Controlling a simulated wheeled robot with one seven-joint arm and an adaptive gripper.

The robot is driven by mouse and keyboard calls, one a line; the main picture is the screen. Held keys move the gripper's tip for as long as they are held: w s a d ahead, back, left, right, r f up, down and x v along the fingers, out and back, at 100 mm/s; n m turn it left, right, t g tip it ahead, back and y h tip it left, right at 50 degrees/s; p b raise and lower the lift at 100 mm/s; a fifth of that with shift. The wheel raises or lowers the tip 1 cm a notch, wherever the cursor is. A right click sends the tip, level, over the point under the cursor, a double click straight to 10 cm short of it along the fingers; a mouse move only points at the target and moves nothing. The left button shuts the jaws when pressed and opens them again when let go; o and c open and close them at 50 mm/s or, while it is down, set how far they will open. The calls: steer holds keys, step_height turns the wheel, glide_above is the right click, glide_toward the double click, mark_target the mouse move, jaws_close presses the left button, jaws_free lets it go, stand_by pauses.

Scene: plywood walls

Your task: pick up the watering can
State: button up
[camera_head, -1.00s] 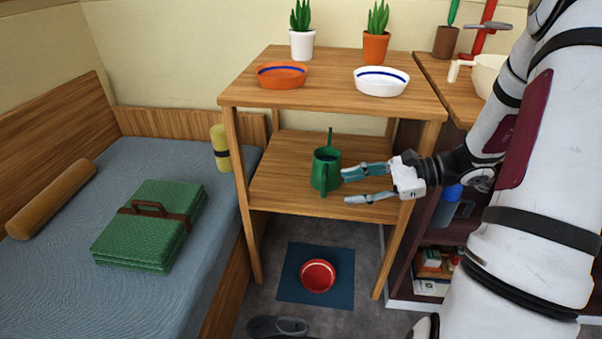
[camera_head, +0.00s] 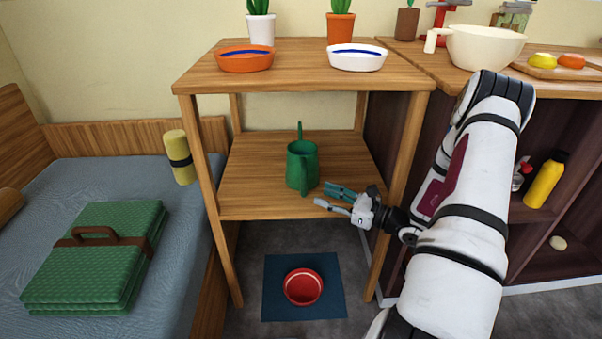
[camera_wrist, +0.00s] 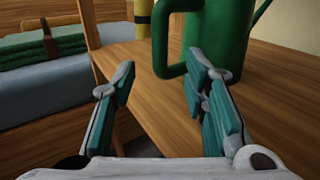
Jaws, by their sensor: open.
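The green watering can (camera_head: 302,166) stands upright on the middle shelf of the wooden stand. Its handle faces the front and its spout points to the back. My gripper (camera_head: 328,197) is open and empty at the shelf's front edge, to the right of and in front of the can. In the wrist view the can (camera_wrist: 222,38) is at the top right, beyond the right finger. Its handle (camera_wrist: 167,45) lies ahead of the gap between the fingers of my gripper (camera_wrist: 160,100). The handle is not between the fingers.
The wooden stand (camera_head: 200,80) has a front right leg (camera_head: 405,150) close to my arm. An orange bowl (camera_head: 244,58) and a white bowl (camera_head: 357,57) sit on its top. A red bowl (camera_head: 303,287) is on a blue mat (camera_head: 275,308) below. The shelf around the can is clear.

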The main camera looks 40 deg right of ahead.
mark_target(304, 186)
steer(key=shift+b+x, duration=1.6)
steer(key=shift+x, duration=2.35)
steer(key=shift+r, duration=0.1)
jaws_close()
